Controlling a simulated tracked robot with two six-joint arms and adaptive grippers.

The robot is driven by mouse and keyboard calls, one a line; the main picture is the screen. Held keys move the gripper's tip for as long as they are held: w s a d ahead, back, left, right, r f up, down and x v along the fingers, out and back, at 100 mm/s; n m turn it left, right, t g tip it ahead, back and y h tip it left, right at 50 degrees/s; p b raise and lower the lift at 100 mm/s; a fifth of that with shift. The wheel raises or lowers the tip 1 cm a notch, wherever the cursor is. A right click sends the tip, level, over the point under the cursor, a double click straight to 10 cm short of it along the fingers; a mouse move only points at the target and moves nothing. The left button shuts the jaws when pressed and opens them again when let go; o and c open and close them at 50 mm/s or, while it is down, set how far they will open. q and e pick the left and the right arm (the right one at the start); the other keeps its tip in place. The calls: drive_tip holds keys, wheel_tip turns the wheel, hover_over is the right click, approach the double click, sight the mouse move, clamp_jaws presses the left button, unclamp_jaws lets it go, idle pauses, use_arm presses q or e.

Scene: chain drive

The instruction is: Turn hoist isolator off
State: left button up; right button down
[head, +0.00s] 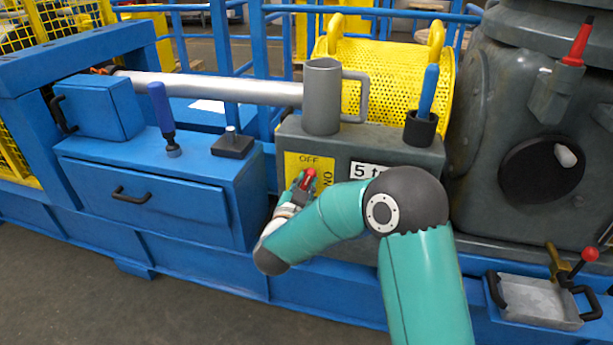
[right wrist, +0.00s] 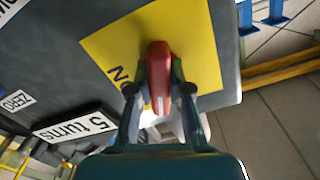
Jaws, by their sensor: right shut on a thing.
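The hoist isolator has a red handle (head: 309,179) in front of a yellow plate (head: 296,162) marked OFF and ON, on the front of a grey housing (head: 385,149). In the right wrist view the red handle (right wrist: 158,75) stands between my right gripper's fingertips (right wrist: 159,92), which are closed on both its sides. The yellow plate (right wrist: 128,48) lies behind it, with part of the ON lettering showing. In the head view my right gripper (head: 303,187) is at the handle, its fingers partly hidden by my wrist. My left gripper is not in view.
A grey mug-like cylinder (head: 322,97) and a holder with a blue-handled tool (head: 428,92) stand on the housing. A blue drawer cabinet (head: 150,196) is to the left. A tray (head: 538,299) with a red-knobbed lever (head: 588,255) beside it is at lower right.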

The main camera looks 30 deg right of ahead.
drive_tip(key=n, duration=0.1)
drive_tip(key=n+p, duration=0.1)
drive_tip(key=n, duration=0.1)
drive_tip(key=n+p, duration=0.1)
drive_tip(key=shift+a+f, duration=0.1)
drive_tip(key=shift+f, duration=0.15)
drive_tip(key=shift+n, duration=0.3)
drive_tip(key=c, duration=1.2)
unclamp_jaws()
drive_tip(key=shift+o, duration=0.6)
drive_tip(key=shift+r, duration=0.15)
drive_tip(key=v, duration=1.2)
